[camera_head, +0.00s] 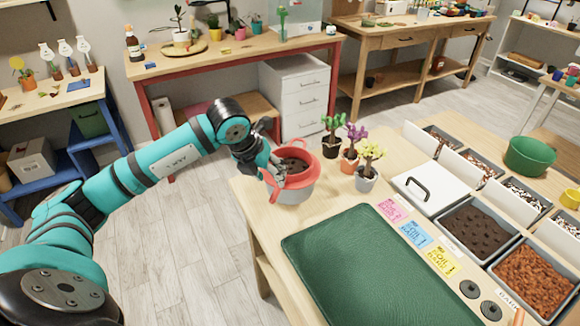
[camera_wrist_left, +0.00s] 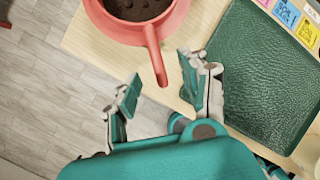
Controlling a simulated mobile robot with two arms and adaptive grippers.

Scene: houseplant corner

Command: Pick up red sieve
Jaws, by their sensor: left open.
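The red sieve (camera_head: 312,172) sits on top of a pale grey pot (camera_head: 293,193) at the left corner of the wooden worktable. Dark brown soil shows inside it. In the left wrist view, the sieve (camera_wrist_left: 96,20) is at the top, and its straight handle (camera_wrist_left: 155,58) points down toward my left gripper (camera_wrist_left: 160,90). The two fingers are spread apart, one each side of the handle's end, and look empty. In the head view, my left gripper (camera_head: 274,174) is at the sieve's left side and hides part of its rim and handle. My right gripper is in neither view.
Small potted plants (camera_head: 350,150) stand close right of the sieve. A green mat (camera_head: 370,270) lies in front, with coloured cards (camera_head: 413,234) beside it. Soil bins (camera_head: 478,228) and a green bowl (camera_head: 530,156) are further right. Open floor lies left of the table.

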